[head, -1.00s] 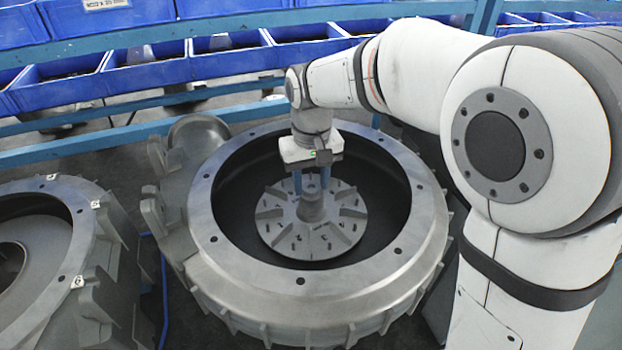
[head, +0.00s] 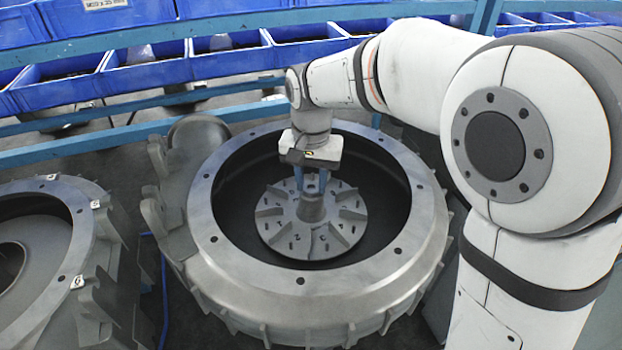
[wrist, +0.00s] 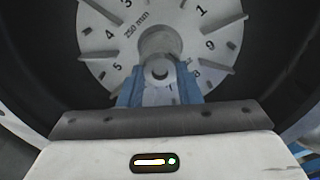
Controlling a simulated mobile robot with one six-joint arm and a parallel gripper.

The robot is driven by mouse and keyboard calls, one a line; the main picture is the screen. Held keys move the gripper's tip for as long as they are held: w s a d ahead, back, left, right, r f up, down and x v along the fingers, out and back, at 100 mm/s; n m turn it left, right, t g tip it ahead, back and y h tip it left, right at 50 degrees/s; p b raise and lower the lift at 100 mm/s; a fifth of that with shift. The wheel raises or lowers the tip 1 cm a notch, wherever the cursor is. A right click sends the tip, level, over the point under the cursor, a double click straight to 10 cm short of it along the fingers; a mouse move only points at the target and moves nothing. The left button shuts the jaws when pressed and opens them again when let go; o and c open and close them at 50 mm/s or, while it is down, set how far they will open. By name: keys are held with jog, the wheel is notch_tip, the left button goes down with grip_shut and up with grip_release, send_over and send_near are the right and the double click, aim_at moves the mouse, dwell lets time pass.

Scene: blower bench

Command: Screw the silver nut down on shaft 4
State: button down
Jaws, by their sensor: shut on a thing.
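My gripper (head: 311,183) points down over the hub in the middle of the large grey blower housing (head: 205,215). Its blue fingers are shut on the silver nut (wrist: 159,96), which shows only partly between them in the wrist view. The round shaft end (wrist: 158,70) with a dark centre hole is right at the nut. The shaft stands in the middle of a bladed grey impeller (head: 275,236), marked with numbers and "250 mm" in the wrist view. The nut's contact with the shaft thread is hidden. No shaft number is readable.
A second grey housing (head: 75,270) stands at the left. Blue bins (head: 145,70) on a blue rack line the back. The housing's raised rim surrounds the gripper, with dark open space between rim and impeller.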

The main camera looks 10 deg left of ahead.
jog(key=m, duration=1.9)
jog(key=c, duration=1.3)
grip_release()
